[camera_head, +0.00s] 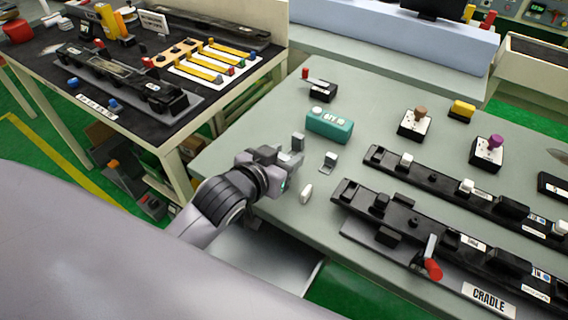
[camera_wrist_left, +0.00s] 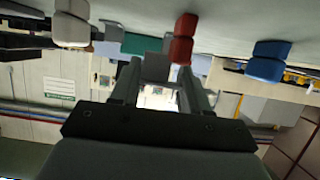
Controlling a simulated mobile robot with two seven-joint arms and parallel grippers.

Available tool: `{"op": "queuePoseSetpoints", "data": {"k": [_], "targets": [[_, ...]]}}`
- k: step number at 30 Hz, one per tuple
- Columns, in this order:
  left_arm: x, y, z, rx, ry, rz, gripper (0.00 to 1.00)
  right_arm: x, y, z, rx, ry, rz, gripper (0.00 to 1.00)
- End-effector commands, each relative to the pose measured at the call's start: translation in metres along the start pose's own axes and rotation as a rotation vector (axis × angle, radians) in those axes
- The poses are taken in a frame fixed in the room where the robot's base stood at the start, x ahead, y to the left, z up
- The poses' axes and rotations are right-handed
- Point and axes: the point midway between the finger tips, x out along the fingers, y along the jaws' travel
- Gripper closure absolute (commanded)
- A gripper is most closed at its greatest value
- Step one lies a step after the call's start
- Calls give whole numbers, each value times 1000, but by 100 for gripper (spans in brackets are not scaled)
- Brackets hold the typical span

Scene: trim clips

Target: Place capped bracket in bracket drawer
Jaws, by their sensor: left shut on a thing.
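My left gripper (camera_head: 283,164) is over the near left edge of the grey-green table. It is shut on a small grey piece (camera_head: 297,143), which looks like the bracket. In the left wrist view the grey piece (camera_wrist_left: 155,68) sits between the fingertips; whether it wears a cap cannot be told. A similar small grey bracket (camera_head: 330,161) stands on the table just right of the gripper, apart from it. A pale grey open drawer or tray (camera_head: 265,262) shows below the table edge, partly hidden by my arm. My right gripper is not in view.
A white oval piece (camera_head: 306,193) lies right of the gripper. A teal box (camera_head: 329,126) stands beyond it. Black fixture rails (camera_head: 420,225) with a red-handled lever (camera_head: 432,268) lie to the right. A dark-topped bench (camera_head: 130,80) is at the left.

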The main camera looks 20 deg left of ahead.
Motion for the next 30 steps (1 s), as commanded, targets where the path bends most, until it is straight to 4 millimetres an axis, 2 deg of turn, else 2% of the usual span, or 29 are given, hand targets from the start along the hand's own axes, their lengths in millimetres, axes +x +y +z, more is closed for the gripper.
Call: {"op": "queuePoseSetpoints", "data": {"k": [5,17,18,19,20,30], "targets": [[9,0,21,-1,-2,0,83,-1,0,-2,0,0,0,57],[11,0,26,-1,0,0,83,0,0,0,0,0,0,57],[10,0,25,-1,1,0,42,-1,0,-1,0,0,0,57],[10,0,25,-1,1,0,32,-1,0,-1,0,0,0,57],[10,0,25,-1,0,0,29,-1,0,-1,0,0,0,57],[9,0,21,0,2,0,29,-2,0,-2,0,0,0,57]]}}
